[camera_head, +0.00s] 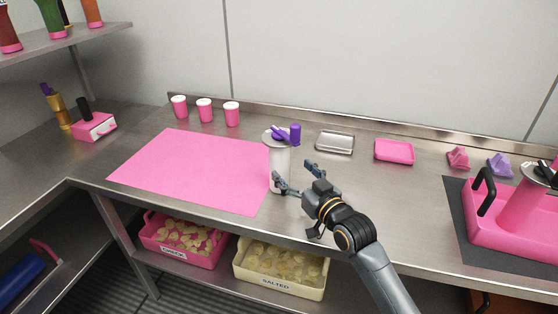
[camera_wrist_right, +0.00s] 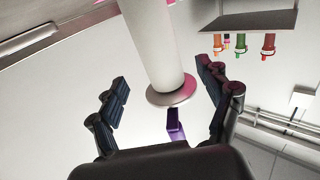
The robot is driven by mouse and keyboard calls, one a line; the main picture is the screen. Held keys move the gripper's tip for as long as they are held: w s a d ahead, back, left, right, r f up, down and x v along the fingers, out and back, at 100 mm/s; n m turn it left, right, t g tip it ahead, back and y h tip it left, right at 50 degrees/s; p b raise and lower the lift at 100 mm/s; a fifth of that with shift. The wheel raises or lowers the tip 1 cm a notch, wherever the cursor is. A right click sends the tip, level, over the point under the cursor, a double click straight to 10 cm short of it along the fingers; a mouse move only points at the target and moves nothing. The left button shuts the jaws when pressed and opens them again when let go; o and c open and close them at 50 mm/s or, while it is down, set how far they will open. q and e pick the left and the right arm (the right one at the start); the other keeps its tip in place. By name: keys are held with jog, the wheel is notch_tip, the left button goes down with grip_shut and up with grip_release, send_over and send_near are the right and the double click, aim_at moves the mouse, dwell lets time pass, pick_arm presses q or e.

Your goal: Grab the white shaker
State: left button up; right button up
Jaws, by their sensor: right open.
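The white shaker (camera_head: 280,165) stands upright on the steel counter at the right edge of the pink mat, with a grey disc top and a purple handle. In the right wrist view the white shaker (camera_wrist_right: 153,45) shows between the fingers, with its grey disc and purple part below. My right gripper (camera_head: 292,177) is open at the right side of the shaker, its fingers reaching toward it. In the right wrist view the two fingers (camera_wrist_right: 168,95) are spread, one on each side of the shaker, with gaps visible. My left gripper is not in view.
The pink mat (camera_head: 190,170) lies left of the shaker. Several pink cups (camera_head: 204,110) stand behind it. A metal tray (camera_head: 335,142) and a pink tray (camera_head: 394,151) lie at the back. A pink tub (camera_head: 500,225) is at the right. Chip bins (camera_head: 278,290) sit below the counter.

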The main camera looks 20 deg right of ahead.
aim_at(285, 163)
jog(key=shift+w+a+f, duration=0.1)
jog(key=shift+w+a, duration=0.05)
jog(key=shift+w, duration=0.55)
jog(key=shift+w+a, duration=0.1)
jog(key=shift+w, duration=0.4)
jog(key=x, duration=0.5)
jog(key=shift+s, duration=0.1)
jog(key=shift+c, duration=0.9)
jog(key=c, duration=1.1)
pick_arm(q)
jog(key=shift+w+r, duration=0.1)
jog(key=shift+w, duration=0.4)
pick_arm(e)
jog(key=shift+c, duration=0.9)
